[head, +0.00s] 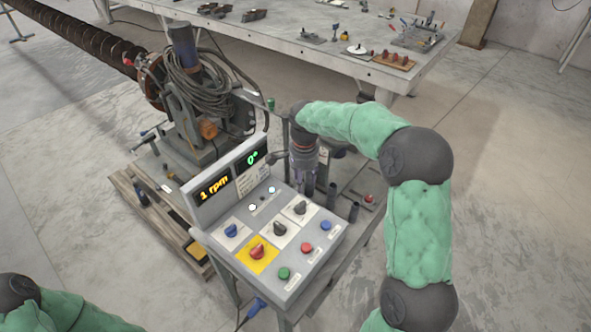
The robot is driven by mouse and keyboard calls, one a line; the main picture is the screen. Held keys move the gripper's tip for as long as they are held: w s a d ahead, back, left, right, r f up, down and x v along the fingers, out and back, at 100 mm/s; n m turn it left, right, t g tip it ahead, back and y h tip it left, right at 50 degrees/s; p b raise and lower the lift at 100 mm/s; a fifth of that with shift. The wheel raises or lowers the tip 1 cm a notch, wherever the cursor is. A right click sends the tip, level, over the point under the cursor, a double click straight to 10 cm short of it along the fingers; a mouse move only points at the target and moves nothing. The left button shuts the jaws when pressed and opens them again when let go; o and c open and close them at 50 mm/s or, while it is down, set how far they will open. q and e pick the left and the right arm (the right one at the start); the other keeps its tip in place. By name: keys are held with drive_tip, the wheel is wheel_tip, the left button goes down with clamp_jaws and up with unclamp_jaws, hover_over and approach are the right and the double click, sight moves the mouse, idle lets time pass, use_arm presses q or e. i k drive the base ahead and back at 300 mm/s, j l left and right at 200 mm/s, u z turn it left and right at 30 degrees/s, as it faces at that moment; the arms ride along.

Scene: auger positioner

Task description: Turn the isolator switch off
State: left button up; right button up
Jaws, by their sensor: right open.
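The control panel (216,240) is a grey sloped box in the middle of the head view. A red rotary knob on a yellow plate, which looks like the isolator switch (257,251), sits at its lower left. Its exact handle angle is too small to tell. My right gripper (305,186) points down near the panel's upper right edge, up and to the right of the switch, apart from it. It is open, with nothing seen between its fingers. My left arm shows only at the lower left corner; its gripper is out of view.
Beside the switch are a blue knob (231,230), two black knobs (280,228) (300,207), and green (284,273), red (306,247) and blue (325,225) buttons. The display (214,188) reads 1 rpm and 0°. The auger machine (190,110) stands behind. A long table (300,45) is at the back.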

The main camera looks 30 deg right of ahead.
sight(257, 253)
drive_tip(key=k, duration=1)
